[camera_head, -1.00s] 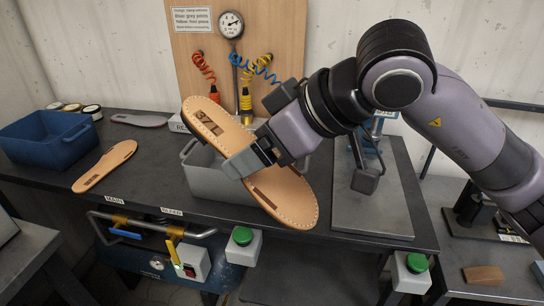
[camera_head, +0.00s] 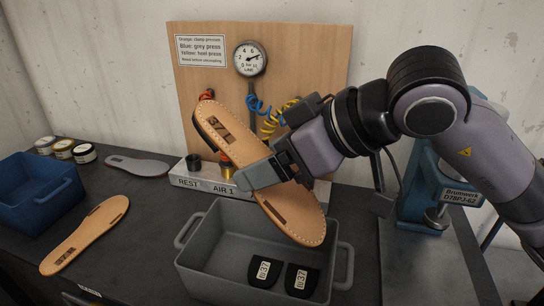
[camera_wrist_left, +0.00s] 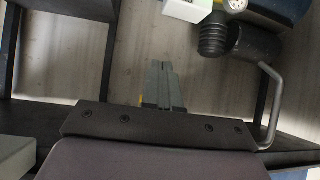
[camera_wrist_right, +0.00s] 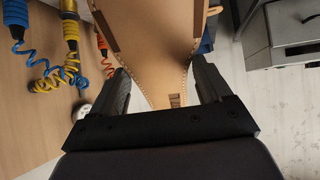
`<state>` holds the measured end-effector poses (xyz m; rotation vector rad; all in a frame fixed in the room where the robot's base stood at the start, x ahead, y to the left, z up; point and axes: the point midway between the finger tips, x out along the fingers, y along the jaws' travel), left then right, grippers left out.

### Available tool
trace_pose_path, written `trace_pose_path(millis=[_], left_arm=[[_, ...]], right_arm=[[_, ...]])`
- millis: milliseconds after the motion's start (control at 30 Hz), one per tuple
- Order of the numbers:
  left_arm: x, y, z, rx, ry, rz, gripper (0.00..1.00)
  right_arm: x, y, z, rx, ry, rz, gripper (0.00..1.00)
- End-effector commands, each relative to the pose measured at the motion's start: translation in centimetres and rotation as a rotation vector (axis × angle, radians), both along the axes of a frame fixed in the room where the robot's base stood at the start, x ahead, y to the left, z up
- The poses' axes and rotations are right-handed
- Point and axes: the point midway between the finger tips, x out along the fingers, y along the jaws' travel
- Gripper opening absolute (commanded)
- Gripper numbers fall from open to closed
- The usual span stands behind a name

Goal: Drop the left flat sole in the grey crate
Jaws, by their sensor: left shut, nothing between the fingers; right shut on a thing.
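A tan stitched flat sole (camera_head: 296,212) with dark patches is held by my right gripper (camera_head: 262,172), which is shut on it near its middle. The sole is tilted, its lower end above the back of the grey crate (camera_head: 207,284). The crate stands on the dark bench and holds two black heel pieces (camera_head: 264,271) with white labels. In the right wrist view the sole (camera_wrist_right: 160,55) shows between the fingers. My left gripper (camera_wrist_left: 163,68) is shut and empty in the left wrist view, over the floor. It is not in the head view.
Another tan sole (camera_head: 85,236) lies on the bench left of the crate. A grey insole (camera_head: 138,166), a blue crate (camera_head: 38,196) and small tins (camera_head: 63,149) are further left. A gauge board (camera_head: 190,85) stands behind, with a blue-grey press (camera_head: 425,190) at right.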

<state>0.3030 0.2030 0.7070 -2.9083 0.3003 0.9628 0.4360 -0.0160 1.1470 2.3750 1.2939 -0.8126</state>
Motion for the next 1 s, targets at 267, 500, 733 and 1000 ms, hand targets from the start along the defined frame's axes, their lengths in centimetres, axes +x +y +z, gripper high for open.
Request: trace_pose_path(millis=[267, 500, 733, 1000], left_arm=[[0.0, 0.0, -0.7, 0.0, 0.001, 0.0, 0.0], [0.0, 0.0, -1.8, 0.0, 0.001, -0.001, 0.0], [0.0, 0.0, -2.8, 0.0, 0.001, -0.001, 0.0], [0.0, 0.0, -3.9, 0.0, 0.001, -0.001, 0.0]], right_arm=[[0.0, 0.0, -1.2, 0.003, -0.001, -0.001, 0.51], [0.0, 0.0, -3.6, 0.004, -0.001, -0.001, 0.51], [0.0, 0.0, -5.9, 0.003, -0.002, 0.0, 0.51], [0.0, 0.0, -8.6, 0.003, 0.0, -0.001, 0.51]])
